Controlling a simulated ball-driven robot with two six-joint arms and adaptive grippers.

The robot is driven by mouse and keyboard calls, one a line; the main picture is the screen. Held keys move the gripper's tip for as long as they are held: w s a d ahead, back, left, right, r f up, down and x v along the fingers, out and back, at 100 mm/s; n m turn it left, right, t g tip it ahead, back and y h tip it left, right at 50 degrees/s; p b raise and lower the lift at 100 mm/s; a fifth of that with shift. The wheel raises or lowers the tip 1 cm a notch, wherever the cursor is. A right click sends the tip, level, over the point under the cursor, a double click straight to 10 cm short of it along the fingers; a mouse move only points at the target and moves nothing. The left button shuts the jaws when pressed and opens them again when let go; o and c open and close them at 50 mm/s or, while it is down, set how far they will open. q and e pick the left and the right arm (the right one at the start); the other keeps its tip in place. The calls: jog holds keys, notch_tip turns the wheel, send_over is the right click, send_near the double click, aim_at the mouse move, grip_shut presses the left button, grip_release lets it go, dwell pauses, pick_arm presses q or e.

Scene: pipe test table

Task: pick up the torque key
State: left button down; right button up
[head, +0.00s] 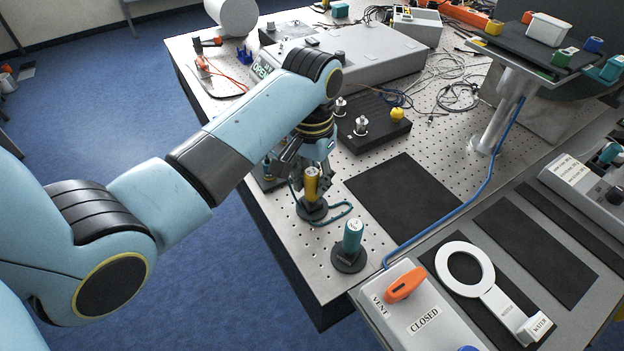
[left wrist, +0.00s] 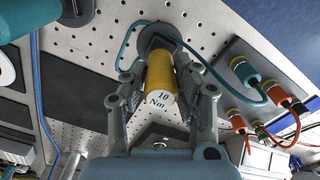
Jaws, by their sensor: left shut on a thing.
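The torque key is a yellow cylinder (head: 311,184) standing upright at a round black base (head: 312,210) near the table's left front edge. In the left wrist view the yellow key (left wrist: 160,80) shows its end marked "10 Nm". My left gripper (head: 316,168) reaches it from above, and its fingers (left wrist: 163,88) are shut on it, one on each side. I cannot tell whether the key is clear of its base. A teal cord lies around the base. My right gripper is not in view.
A teal cylinder (head: 352,237) stands on another round black base in front. A grey box marked "CLOSED" with an orange handle (head: 405,284) and a white ring tool (head: 466,268) lie at front right. A black mat (head: 405,195) is bare.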

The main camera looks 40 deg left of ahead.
aim_at(319, 199)
pick_arm(q)
jog(key=shift+r, duration=0.15)
jog(key=shift+r, duration=0.35)
jog(key=w+d+r+b, duration=0.4)
jog(key=w+d+r, duration=0.2)
jog(key=w+r, duration=0.3)
jog(key=shift+w+d+r+b, duration=0.25)
jog(key=shift+w+r+b, duration=0.15)
jog(key=shift+r, duration=0.15)
jog(key=shift+s+f, duration=0.1)
